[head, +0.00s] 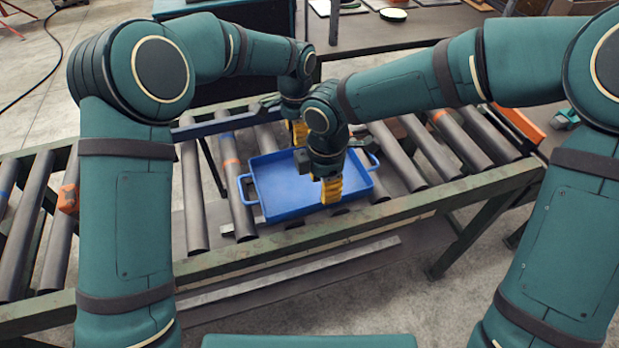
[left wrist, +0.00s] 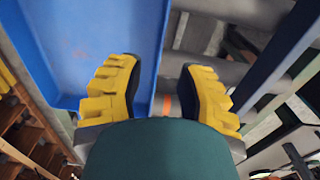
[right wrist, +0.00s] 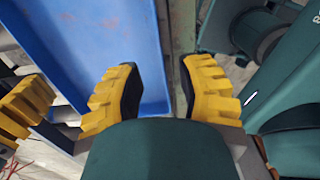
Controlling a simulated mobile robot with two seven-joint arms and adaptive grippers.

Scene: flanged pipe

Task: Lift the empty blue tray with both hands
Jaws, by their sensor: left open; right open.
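The blue tray (head: 278,190) lies on the roller conveyor, with a loop handle at each end; the part of its inside that shows is empty. My left gripper (head: 299,133) is open at the tray's far long side. In the left wrist view the tray (left wrist: 95,40) has its edge between my spread yellow fingers (left wrist: 160,92). My right gripper (head: 332,190) is open at the near long side and hides part of the tray. In the right wrist view the tray's side wall (right wrist: 150,60) runs between its spread fingers (right wrist: 158,92). I see no finger clearly pressing on the tray.
The conveyor's grey rollers (head: 192,200) extend to both sides, with a green near rail (head: 230,262) and a blue far rail (head: 215,126). An orange item (head: 522,122) lies at the right end. A table (head: 400,28) with flat items stands behind.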

